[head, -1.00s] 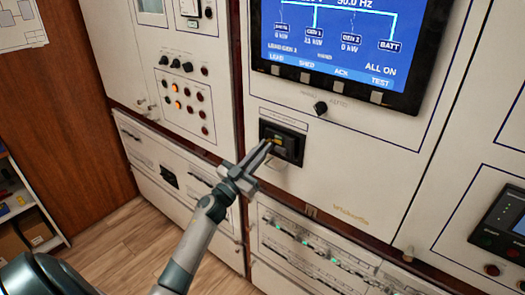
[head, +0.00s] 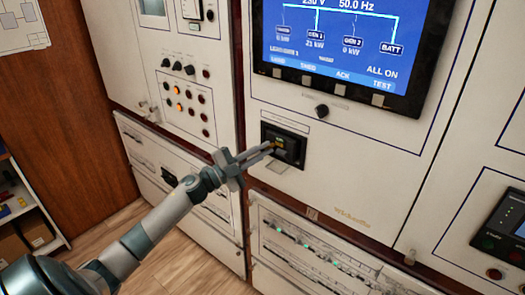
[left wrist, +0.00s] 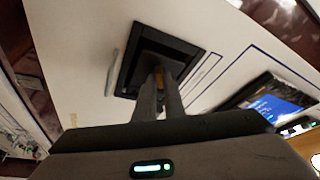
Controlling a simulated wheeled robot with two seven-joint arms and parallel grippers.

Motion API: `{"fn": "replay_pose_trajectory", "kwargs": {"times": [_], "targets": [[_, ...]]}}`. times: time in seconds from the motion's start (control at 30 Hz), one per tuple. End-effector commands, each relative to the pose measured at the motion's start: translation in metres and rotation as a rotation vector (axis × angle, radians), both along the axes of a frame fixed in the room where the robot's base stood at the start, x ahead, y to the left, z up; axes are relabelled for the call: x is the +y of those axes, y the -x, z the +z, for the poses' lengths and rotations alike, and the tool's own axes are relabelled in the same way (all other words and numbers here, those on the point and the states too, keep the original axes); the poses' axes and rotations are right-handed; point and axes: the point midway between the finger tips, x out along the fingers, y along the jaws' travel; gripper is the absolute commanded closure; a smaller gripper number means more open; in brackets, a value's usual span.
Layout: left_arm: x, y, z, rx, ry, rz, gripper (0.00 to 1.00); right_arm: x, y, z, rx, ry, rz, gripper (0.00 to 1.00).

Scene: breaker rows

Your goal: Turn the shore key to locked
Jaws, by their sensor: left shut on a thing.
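The shore key shows as a small yellowish piece (left wrist: 159,76) between my left fingertips in the left wrist view. It sits in a black square switch housing (head: 293,142) on the white panel below the screen. My left gripper (head: 270,147) reaches in from the left and is shut on the key. The fingers hide most of the key, so its exact angle cannot be told. The housing also shows in the left wrist view (left wrist: 186,54), tilted in the picture. My right gripper is not in view.
A screen (head: 345,45) with a row of buttons under it is above the housing. A breaker row with green lights (head: 306,243) is below. Indicator lamps (head: 179,91) are on the panel to the left.

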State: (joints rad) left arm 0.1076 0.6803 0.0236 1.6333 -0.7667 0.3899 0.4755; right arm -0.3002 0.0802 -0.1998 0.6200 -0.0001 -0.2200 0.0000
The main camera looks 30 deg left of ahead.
Motion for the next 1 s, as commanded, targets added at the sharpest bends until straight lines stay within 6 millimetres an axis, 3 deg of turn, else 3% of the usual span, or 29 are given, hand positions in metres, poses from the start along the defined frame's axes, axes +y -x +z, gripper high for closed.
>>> {"fn": "replay_pose_trajectory", "kwargs": {"times": [0.5, 1.0], "targets": [[0.001, 0.0, 0.005, -0.032, -0.444, -0.002, 1.0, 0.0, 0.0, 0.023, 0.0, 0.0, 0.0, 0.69], [0.0, 0.0, 0.003, -0.044, -0.572, -0.002, 1.0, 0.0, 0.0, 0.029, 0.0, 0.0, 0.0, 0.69]]}}
